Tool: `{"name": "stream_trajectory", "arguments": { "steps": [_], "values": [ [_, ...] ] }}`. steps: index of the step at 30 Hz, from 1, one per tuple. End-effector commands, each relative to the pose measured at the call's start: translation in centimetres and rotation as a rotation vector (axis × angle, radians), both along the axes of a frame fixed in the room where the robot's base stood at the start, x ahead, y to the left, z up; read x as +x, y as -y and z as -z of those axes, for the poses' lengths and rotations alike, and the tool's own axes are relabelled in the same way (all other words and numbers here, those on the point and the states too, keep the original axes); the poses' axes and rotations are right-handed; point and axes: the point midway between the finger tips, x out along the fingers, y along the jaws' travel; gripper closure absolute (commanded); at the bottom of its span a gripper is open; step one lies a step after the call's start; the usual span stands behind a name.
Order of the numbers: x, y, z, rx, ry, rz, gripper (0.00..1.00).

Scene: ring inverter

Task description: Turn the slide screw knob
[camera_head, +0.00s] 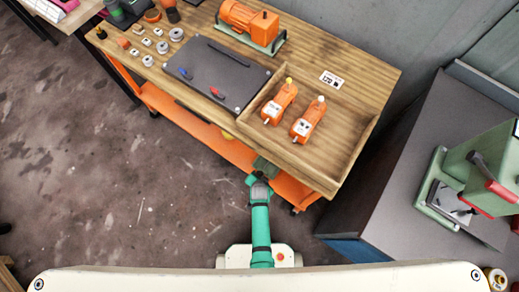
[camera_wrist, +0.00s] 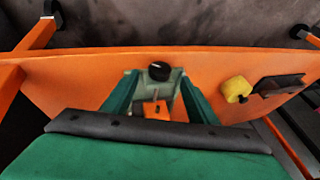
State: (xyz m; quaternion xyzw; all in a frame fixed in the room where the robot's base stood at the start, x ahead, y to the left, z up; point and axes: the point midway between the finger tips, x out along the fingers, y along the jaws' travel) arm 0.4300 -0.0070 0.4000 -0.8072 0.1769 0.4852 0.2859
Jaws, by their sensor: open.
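In the wrist view, a round black knob (camera_wrist: 159,71) sits on a grey-green body (camera_wrist: 152,91), with a small orange block (camera_wrist: 157,111) nearer the camera. I take this knob for the slide screw knob, but cannot be sure. My gripper (camera_wrist: 156,84) has its two green fingers spread apart, on either side of this body. I cannot tell whether they touch it. In the head view, my gripper (camera_head: 264,166) is low at the front edge of the wooden workbench (camera_head: 350,75). The knob cannot be made out there.
The workbench carries a dark plate (camera_head: 215,75), two orange tools (camera_head: 279,103) (camera_head: 308,120) in a tray and an orange motor (camera_head: 250,22). Its orange lower shelf (camera_wrist: 75,75) holds a yellow piece (camera_wrist: 237,89). A green press (camera_head: 470,170) stands at right. Floor at left is clear.

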Motion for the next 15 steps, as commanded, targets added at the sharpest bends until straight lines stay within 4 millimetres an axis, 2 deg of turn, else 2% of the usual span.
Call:
{"name": "stream_trajectory", "arguments": {
  "steps": [6, 15],
  "values": [
    [1.5, 0.0, 2.6, 0.000, 0.001, -0.001, 0.47],
    [2.4, 0.0, 4.5, 0.000, 0.001, -0.001, 0.47]
  ]
}}
